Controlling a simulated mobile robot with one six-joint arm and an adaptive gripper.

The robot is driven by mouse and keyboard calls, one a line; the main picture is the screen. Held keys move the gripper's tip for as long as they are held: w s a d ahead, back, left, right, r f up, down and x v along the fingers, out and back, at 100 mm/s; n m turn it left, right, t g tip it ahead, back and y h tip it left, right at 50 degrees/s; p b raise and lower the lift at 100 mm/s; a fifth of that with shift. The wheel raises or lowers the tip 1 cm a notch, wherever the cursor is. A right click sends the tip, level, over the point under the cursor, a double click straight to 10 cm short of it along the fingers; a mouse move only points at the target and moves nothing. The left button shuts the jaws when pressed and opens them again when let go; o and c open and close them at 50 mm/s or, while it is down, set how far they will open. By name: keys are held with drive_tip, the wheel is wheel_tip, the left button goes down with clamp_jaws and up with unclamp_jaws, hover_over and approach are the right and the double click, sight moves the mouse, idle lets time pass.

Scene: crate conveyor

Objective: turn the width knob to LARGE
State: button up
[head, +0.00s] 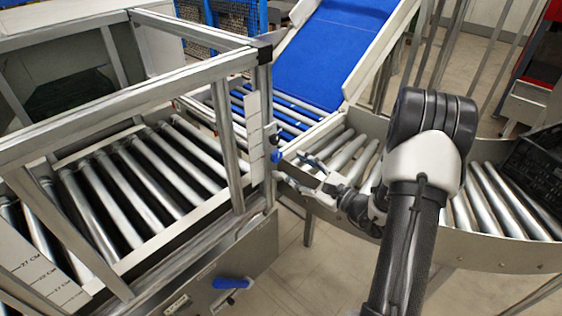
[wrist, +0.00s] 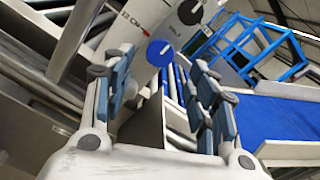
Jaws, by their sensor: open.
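A round blue knob (wrist: 160,53) with a white pointer line sits on a pale panel (head: 257,150) on the frame's post. A dark round knob (wrist: 190,12), also with a white line, sits beside it in the wrist view. In the head view the blue knob (head: 277,157) is below the dark knob (head: 273,138). The lettering is too small to tell which knob sets width. My gripper (head: 291,170) is open and empty, just right of the blue knob in the head view. In the wrist view the blue knob shows between the fingers (wrist: 161,68), apparently beyond their tips.
A metal frame (head: 150,97) stands over a roller conveyor (head: 140,190) at left. A blue belt (head: 330,45) slopes behind, and a curved roller conveyor (head: 490,200) lies right. A blue handle (head: 230,283) sticks out below the frame. A black crate (head: 540,165) stands far right.

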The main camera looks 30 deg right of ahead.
sight(279, 158)
drive_tip(key=x, duration=0.6)
drive_tip(key=shift+w+a+b, duration=0.1)
drive_tip(key=shift+w+b, duration=0.2)
drive_tip(key=shift+b, duration=0.1)
drive_tip(key=c, duration=1.1)
